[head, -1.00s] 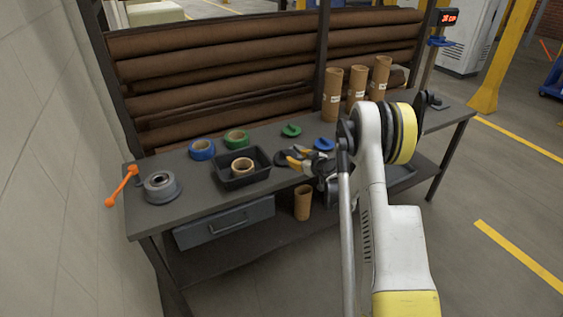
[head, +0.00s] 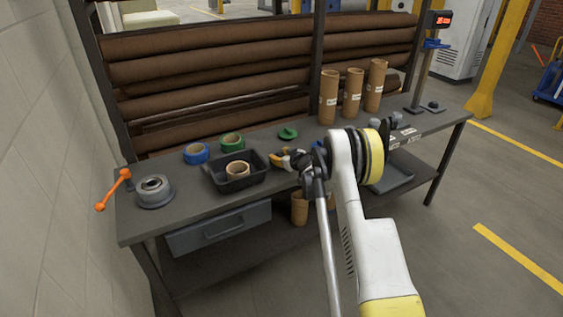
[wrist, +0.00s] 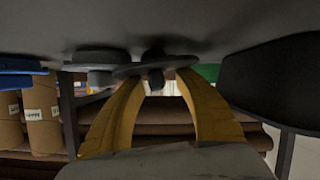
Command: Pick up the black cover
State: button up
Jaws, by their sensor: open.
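The black cover (wrist: 155,69) is a dark round disc with a short knob. In the wrist view, which shows the bench upside down, it lies on the bench top just beyond the fingertips. My gripper (wrist: 163,82) is open, with its two yellow fingers spread on either side of the knob's line. I cannot tell whether they touch the cover. In the head view my gripper (head: 288,160) is low over the bench, right of the black tray, and my wrist and gripper largely hide the cover.
The black tray (head: 222,185) holds a cardboard ring. A green cover (head: 288,133) lies behind my gripper. Another dark cover (wrist: 100,60) and a blue cover (wrist: 18,64) sit beside it in the wrist view. Cardboard tubes (head: 328,98) stand at the back right.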

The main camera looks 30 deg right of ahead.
grip_shut()
jog(key=shift+r, duration=0.15)
